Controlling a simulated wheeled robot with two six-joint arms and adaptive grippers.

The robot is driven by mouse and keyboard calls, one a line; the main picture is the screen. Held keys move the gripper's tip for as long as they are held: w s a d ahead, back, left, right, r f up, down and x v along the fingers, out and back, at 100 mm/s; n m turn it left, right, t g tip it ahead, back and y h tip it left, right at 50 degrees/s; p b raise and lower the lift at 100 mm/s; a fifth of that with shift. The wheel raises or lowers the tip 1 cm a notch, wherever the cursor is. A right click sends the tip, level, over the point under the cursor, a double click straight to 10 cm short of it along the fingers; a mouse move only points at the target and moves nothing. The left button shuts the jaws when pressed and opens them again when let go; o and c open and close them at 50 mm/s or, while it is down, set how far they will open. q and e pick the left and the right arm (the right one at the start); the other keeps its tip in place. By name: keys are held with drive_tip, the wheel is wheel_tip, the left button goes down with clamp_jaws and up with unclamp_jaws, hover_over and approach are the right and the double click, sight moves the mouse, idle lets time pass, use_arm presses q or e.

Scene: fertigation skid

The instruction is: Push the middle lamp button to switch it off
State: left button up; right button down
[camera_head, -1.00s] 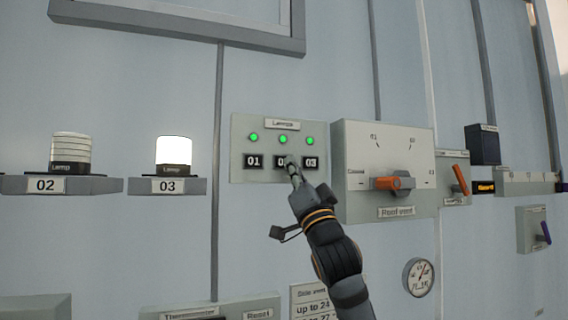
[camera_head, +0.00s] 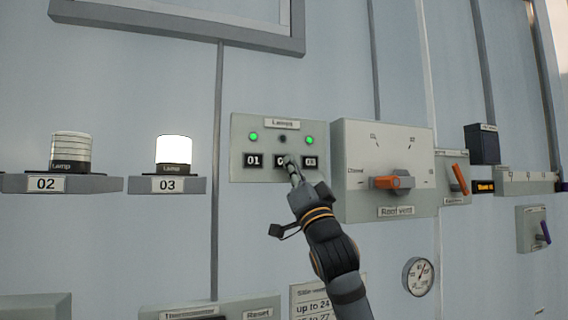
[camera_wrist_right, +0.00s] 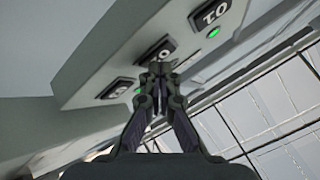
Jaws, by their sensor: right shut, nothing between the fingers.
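The lamps panel (camera_head: 240,130) is a pale wall plate with three black buttons in a row. The middle button (camera_head: 280,160) is partly hidden by my right gripper (camera_head: 292,167), whose shut, empty fingertips are at its face. Button 01 (camera_head: 253,161) and button 03 (camera_head: 311,162) are uncovered on either side. Above them, the left light (camera_head: 253,136) and right light (camera_head: 309,140) are green, and the middle light (camera_head: 282,139) is dark. In the right wrist view the closed fingertips (camera_wrist_right: 158,70) lie over the lower part of the middle button (camera_wrist_right: 155,50). My left gripper is not in view.
Lamp 02 (camera_head: 70,152) is unlit and lamp 03 (camera_head: 173,150) glows white on shelves at left. A roof vent box (camera_head: 360,150) with an orange handle (camera_head: 385,183) projects close to the right of the panel. A round gauge (camera_head: 418,276) is at lower right.

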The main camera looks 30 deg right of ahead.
drive_tip(key=shift+s+a+f, duration=0.1)
drive_tip(key=s+a+b, duration=0.1)
drive_tip(key=s+b, duration=0.2)
drive_tip(key=s, duration=0.3)
drive_tip(key=shift+a, duration=0.2)
idle(0.6)
